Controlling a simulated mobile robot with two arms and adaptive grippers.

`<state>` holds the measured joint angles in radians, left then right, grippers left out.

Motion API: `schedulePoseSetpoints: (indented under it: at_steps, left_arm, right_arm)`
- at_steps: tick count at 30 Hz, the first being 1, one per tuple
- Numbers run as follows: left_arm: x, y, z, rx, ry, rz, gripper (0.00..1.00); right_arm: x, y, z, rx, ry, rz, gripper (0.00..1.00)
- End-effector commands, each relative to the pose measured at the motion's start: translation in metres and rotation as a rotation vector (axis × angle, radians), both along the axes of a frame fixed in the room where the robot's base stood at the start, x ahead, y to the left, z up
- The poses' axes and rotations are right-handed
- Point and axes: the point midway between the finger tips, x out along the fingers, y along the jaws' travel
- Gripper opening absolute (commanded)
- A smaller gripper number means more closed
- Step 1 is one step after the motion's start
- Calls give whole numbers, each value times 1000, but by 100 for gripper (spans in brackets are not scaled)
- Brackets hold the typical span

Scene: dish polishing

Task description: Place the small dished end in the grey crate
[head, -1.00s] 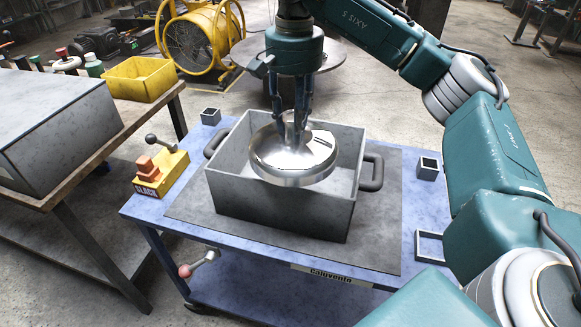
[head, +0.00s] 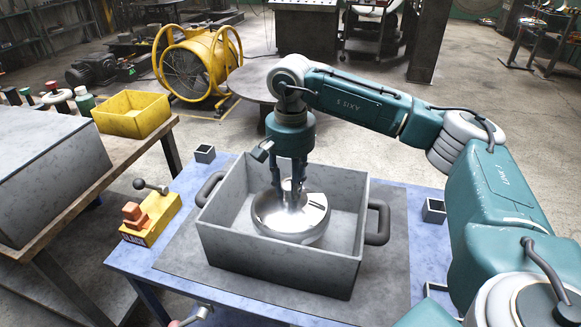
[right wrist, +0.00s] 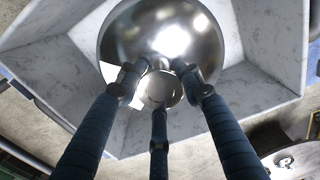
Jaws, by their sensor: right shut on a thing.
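The small dished end (head: 290,217) is a shiny round metal dish with a short stub on top. My right gripper (head: 289,188) points straight down and is shut on the stub. In the right wrist view the fingers (right wrist: 160,85) close around the stub, and the dish (right wrist: 170,30) lies beyond them. The dish is inside the open grey crate (head: 270,264), below its rim. My left gripper is not in view.
The crate stands on a grey mat (head: 185,253) on a blue table, with a handle (head: 377,222) at each side. A yellow block with a lever (head: 150,218) is to its left. A yellow bin (head: 131,114) stands on the left bench. Small square holders sit near the table edges.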

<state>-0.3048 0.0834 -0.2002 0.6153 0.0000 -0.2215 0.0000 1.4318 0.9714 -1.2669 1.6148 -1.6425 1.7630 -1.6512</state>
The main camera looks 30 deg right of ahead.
Motion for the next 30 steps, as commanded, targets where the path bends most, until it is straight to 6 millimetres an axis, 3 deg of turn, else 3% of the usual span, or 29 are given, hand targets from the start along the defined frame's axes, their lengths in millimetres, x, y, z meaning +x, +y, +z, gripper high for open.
schedulePoseSetpoints:
  at_steps: [6,14,21,30]
  left_arm:
    - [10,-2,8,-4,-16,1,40]
    - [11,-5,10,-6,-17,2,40]
    - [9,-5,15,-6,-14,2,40]
    - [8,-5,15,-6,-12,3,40]
  right_arm:
    - [0,1,-32,2,-4,1,0]
    - [1,1,-49,2,-6,0,0]
    - [1,1,-79,2,-4,0,0]
    - [2,1,-86,2,-7,1,0]
